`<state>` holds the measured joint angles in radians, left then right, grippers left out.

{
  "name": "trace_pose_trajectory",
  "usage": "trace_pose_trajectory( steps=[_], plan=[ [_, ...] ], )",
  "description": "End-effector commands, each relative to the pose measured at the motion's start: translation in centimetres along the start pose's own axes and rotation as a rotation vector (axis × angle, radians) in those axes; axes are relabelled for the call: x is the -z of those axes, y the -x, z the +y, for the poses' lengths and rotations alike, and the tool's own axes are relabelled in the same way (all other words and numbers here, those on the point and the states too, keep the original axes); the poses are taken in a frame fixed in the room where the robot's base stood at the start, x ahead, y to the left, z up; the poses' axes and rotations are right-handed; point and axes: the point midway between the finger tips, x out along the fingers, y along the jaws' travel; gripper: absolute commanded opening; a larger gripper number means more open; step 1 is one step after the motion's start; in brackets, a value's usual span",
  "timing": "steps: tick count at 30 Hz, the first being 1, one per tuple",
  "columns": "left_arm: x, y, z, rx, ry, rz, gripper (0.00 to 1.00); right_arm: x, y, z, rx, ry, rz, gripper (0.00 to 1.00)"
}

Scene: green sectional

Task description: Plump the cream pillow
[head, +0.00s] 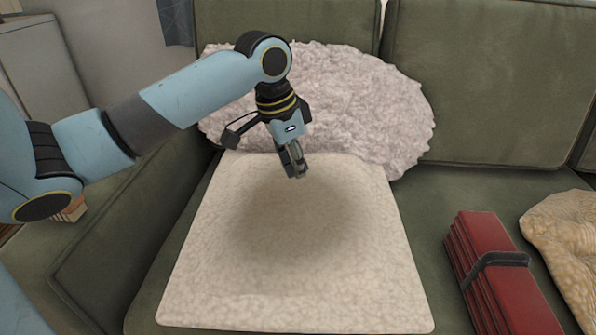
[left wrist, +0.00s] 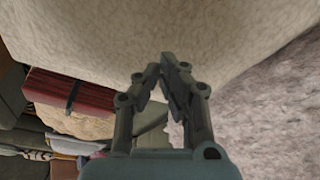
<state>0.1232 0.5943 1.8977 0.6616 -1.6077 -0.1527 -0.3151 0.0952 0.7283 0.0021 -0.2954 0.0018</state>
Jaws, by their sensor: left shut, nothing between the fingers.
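The cream pillow (head: 290,260) lies flat on the green sofa seat in the head view, with a broad darker, shaded area across its middle. It also fills the upper part of the left wrist view (left wrist: 190,30). My left gripper (head: 299,174) points down over the far part of the pillow, near its back edge. Its fingers are shut with nothing between them, and they also show in the left wrist view (left wrist: 166,62). I cannot tell whether the fingertips touch the pillow. My right gripper is not in view.
A fluffy pale cushion (head: 370,110) leans on the sofa back (head: 490,80) behind the pillow. A red case with a dark handle (head: 490,275) and a tan textured cushion (head: 565,245) lie to the right. The sofa's left arm (head: 130,235) borders the seat.

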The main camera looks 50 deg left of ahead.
Motion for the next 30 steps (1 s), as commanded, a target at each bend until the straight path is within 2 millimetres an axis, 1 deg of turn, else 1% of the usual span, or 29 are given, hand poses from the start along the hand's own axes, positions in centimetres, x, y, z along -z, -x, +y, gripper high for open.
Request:
trace_pose_trajectory(
  steps=[17,30],
  plan=[
    [-0.5,-1.8,0.0,-0.001,0.0,-0.001,0.0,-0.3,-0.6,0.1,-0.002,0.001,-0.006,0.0],
    [-0.5,-1.8,0.1,-0.003,0.002,-0.003,0.0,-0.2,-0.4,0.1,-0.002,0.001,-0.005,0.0]
  ],
)
